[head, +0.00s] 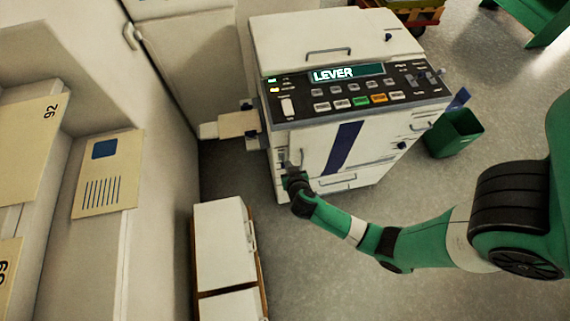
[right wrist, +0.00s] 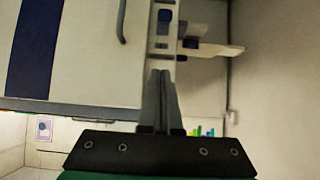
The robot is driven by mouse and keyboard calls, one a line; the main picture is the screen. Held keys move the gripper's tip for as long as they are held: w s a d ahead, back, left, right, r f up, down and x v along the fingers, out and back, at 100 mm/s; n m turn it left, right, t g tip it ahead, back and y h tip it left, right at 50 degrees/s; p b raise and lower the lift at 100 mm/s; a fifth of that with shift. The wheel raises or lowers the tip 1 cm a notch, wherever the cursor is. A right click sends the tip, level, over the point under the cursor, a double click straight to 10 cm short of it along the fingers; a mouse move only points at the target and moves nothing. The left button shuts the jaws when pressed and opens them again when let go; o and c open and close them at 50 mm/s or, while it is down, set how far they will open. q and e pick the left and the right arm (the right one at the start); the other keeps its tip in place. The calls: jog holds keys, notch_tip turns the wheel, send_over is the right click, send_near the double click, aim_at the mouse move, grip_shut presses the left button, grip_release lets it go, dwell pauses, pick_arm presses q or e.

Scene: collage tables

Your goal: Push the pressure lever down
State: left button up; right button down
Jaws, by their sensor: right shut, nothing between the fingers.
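The white machine (head: 310,150) stands at the top middle of the head view, and its display (head: 333,73) reads "LEVER". My right gripper (head: 288,168) is at the lower left of its front, beside a narrow panel strip. In the right wrist view my gripper (right wrist: 161,75) is shut and empty, its tips close to the narrow strip (right wrist: 163,38). That strip carries a dark blue knob (right wrist: 165,15) and a small dark tab (right wrist: 181,58). I cannot tell for sure which part is the pressure lever; the fingers may hide it. My left gripper is not in view.
A tray (head: 238,124) juts from the machine's left side. A white cabinet (head: 225,240) stands low in front. Shelves with envelopes (head: 108,175) are at the left. A green bin (head: 455,133) is right of the machine.

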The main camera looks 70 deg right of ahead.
jog(key=b, duration=0.4)
send_over(283, 161)
jog(key=s+a, duration=0.2)
jog(key=f, duration=0.5)
jog(key=shift+w+f, duration=0.2)
jog(key=shift+s+a+f+b, duration=0.1)
jog(key=shift+a+f+b, duration=0.1)
jog(key=shift+f, duration=0.45)
jog(key=shift+s+a+f+b, duration=0.1)
jog(key=shift+f+b, duration=0.05)
jog(key=shift+f, duration=0.45)
jog(key=shift+s+a+f+b, duration=0.1)
jog(key=shift+f+b, duration=0.1)
jog(key=shift+f, duration=0.45)
